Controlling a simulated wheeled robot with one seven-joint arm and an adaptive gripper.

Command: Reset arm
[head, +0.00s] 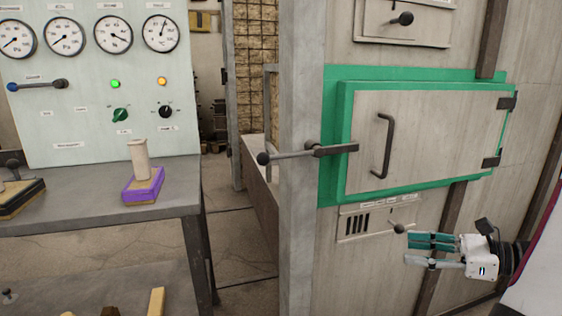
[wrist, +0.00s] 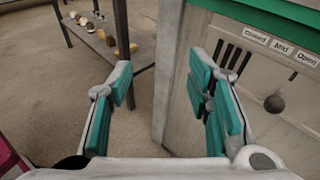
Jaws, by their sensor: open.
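My gripper (head: 408,248) is at the lower right of the head view, with its teal-padded fingers pointing left. It is in front of the furnace wall, below the green-framed door (head: 430,130). In the wrist view my gripper (wrist: 170,100) shows its two fingers spread wide apart, with nothing between them. The furnace door looks shut, and its dark latch lever (head: 300,153) lies nearly level across the left side of the frame. No ladle can be made out in either view.
A vent panel (head: 378,217) with a small ball-ended lever (wrist: 274,103) is close behind my gripper. A metal table (head: 100,220) at the left bears a purple-based block (head: 143,185). A gauge panel (head: 90,90) stands behind it. Open floor (head: 245,270) lies between table and furnace.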

